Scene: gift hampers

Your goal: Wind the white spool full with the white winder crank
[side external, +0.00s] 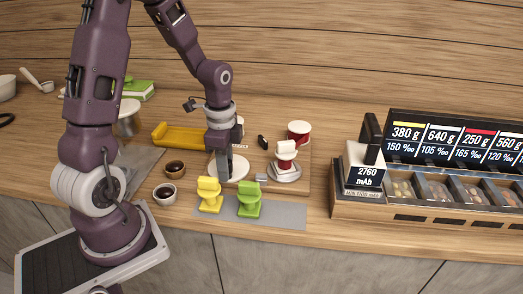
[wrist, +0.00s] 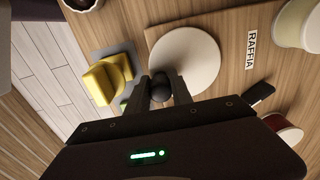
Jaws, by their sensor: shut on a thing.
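A flat white disc (side external: 238,171) lies on a wooden board; it is the large round disc (wrist: 186,58) in the wrist view. A dark round knob (wrist: 159,88) sits near its edge. My gripper (wrist: 160,92) is shut on this knob, with a finger on either side. In the side view my gripper (side external: 224,175) reaches down to the disc and hides part of it. A pale spool (wrist: 302,24) with a white rim stands by the RAFFIA label on the board. How much is wound on it I cannot tell.
Yellow (side external: 209,196) and green (side external: 248,200) pieces stand on a grey mat in front. A red-and-white piece (side external: 286,155) and a red spool (side external: 298,131) are right of the disc. Two small cups (side external: 166,194) stand left. A scale (side external: 364,172) and tray unit are far right.

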